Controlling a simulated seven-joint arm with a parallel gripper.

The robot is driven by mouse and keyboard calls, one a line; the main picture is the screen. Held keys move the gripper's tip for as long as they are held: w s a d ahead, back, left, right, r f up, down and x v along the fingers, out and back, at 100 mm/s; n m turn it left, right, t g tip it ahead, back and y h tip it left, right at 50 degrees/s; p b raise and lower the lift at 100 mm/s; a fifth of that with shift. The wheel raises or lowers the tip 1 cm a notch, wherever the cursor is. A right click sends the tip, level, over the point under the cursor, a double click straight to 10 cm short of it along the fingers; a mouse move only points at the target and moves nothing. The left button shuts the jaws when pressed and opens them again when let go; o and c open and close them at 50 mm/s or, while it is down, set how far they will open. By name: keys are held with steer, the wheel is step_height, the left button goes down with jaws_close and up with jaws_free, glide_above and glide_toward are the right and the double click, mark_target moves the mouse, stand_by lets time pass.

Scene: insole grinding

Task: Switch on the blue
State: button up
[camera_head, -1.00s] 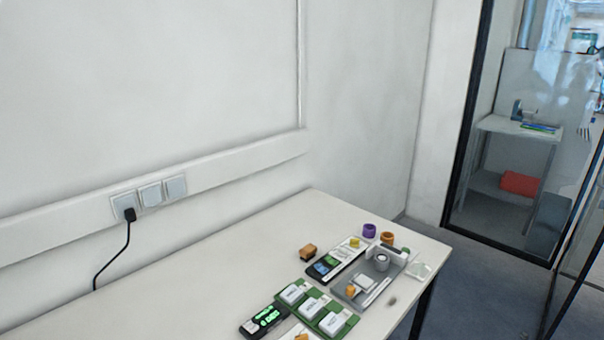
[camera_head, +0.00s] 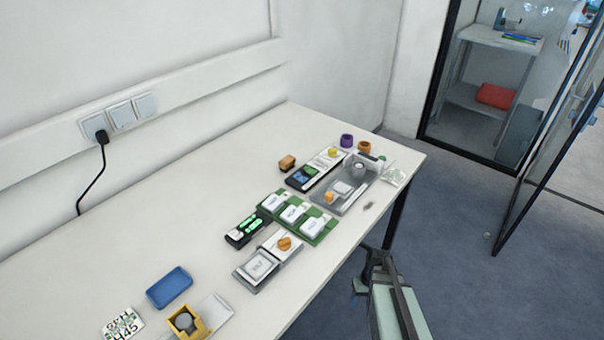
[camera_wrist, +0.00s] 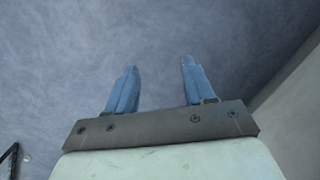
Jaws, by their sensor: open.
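A plain blue block (camera_head: 169,287) lies on the white table at the lower left. A dark device with a blue-lit screen (camera_head: 301,178) lies farther back, with a yellow knob (camera_head: 332,153) near its far end. I cannot tell which blue thing is the one named. My gripper (camera_head: 372,262) is off the table's right edge, over the floor, far from both. In the wrist view its two blue fingers (camera_wrist: 160,65) are spread apart with nothing between them.
A black device with a green display (camera_head: 248,228), a green board with white blocks (camera_head: 297,216), a grey unit with an orange knob (camera_head: 268,262) and a yellow holder (camera_head: 186,323) stand on the table (camera_head: 130,240). The left part is clear.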

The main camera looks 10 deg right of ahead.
steer(key=w+d+r+t, duration=0.5)
steer(key=w+d+r, duration=1.2)
steer(key=d+r, duration=0.25)
steer(key=w+d+r+t+h, duration=0.25)
steer(key=d+r, duration=0.75)
steer(key=r, duration=0.5)
step_height(320, 180, up, 12)
steer(key=n+g+y, duration=0.2)
steer(key=n+y, duration=0.2)
steer(key=n, duration=0.5)
glide_above(300, 177)
steer(key=s+d, duration=0.4)
steer(key=s, duration=0.1)
steer(key=x, duration=1.3)
steer(key=shift+w+d+f, duration=0.15)
steer(key=shift+d+f, duration=0.05)
steer(key=shift+f, duration=0.15)
